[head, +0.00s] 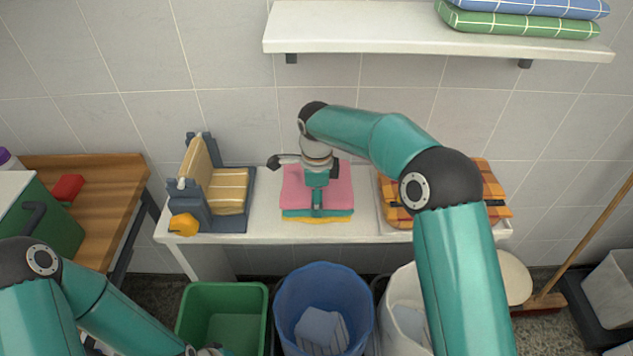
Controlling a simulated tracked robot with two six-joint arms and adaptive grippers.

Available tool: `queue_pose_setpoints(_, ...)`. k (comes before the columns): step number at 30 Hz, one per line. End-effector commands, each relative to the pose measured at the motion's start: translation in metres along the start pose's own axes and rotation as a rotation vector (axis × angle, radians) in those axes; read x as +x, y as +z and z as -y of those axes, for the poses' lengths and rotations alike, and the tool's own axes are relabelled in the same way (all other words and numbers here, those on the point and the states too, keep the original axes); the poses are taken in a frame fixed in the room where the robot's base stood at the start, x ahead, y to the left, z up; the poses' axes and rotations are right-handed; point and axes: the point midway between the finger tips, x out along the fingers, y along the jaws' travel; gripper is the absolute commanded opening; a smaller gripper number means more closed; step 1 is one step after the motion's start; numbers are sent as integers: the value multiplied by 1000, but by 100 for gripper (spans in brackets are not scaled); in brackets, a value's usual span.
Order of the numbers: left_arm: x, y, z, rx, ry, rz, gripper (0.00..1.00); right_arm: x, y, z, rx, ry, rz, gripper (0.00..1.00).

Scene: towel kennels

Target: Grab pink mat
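The pink mat (338,188) lies flat on a white table against the wall, on top of a teal cloth (343,214) and a yellow one (343,220). My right arm reaches in from the right, and its gripper (317,203) is over the middle of the pink mat, pointing down. The wrist covers part of the mat's back edge. Whether the fingers touch the mat, and how far apart they are, I cannot tell. My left gripper (208,351) is low at the bottom edge, by the green bin, mostly cut off.
A grey stand with tan folded cloth (230,191) is left of the mat. An orange plaid stack (490,190) is at right, partly behind my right arm. A white shelf (400,30) hangs above. Green (222,296) and blue (324,280) bins stand in front of the table.

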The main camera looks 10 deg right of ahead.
Motion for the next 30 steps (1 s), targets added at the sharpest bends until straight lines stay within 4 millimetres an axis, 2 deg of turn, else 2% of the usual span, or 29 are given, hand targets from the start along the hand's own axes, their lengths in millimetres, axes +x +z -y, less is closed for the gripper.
queue_pose_setpoints(1, 0, 0, 0, 0, 0, 0, 40, 0, 0, 0, 0, 0, 0, 61)
queue_pose_setpoints(11, 0, 0, 0, 0, 0, 0, 40, 0, 0, 0, -1, 0, 0, 6)
queue_pose_setpoints(23, 4, 0, 2, 0, 0, 0, 40, -3, 1, -2, -1, -1, 1, 6)
queue_pose_setpoints(26, 9, 0, 3, 0, 0, 0, 40, -7, 1, -4, -1, -3, 2, 5)
queue_pose_setpoints(30, 10, 0, 4, 0, 0, 0, 40, -24, 1, -3, 0, -3, 2, 5)
